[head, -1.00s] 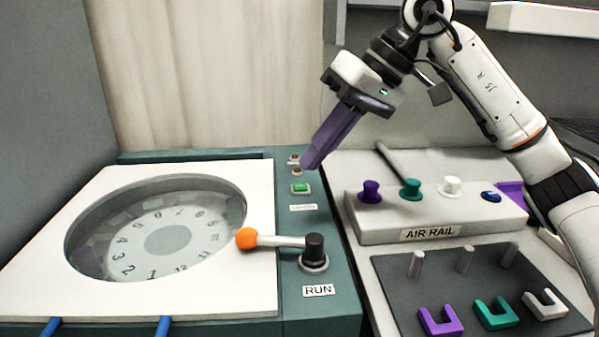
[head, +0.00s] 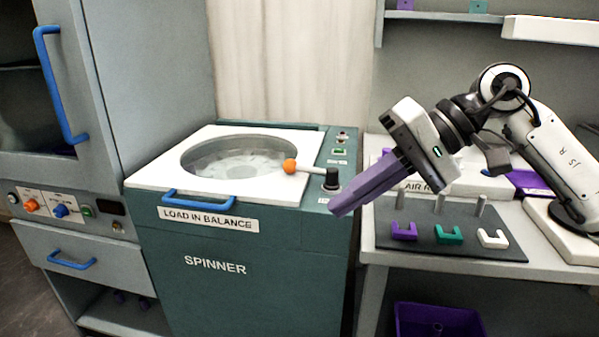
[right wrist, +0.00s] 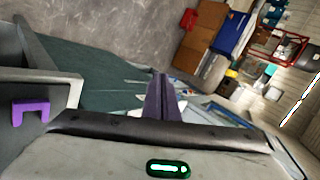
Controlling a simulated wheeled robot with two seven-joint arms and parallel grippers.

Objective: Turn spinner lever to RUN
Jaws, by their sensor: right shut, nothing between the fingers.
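The spinner lever is an orange ball (head: 290,166) on a pale rod, which runs to a black hub (head: 332,180) at the right side of the spinner's top. The rod points left from the hub, over the white lid plate (head: 170,172). The green spinner (head: 250,280) stands in the middle of the head view. My right gripper (head: 341,209) is shut and empty. Its long purple fingers slant down left, with tips in front of the hub in the picture; I see no contact. The fingers also show in the right wrist view (right wrist: 161,90). My left gripper is out of view.
A grey bench (head: 375,252) at right holds a dark board (head: 450,245) with purple, green and white U-shaped pieces and the partly hidden air rail block. A purple bin (head: 440,322) is below. A grey cabinet (head: 60,180) with blue handles stands left.

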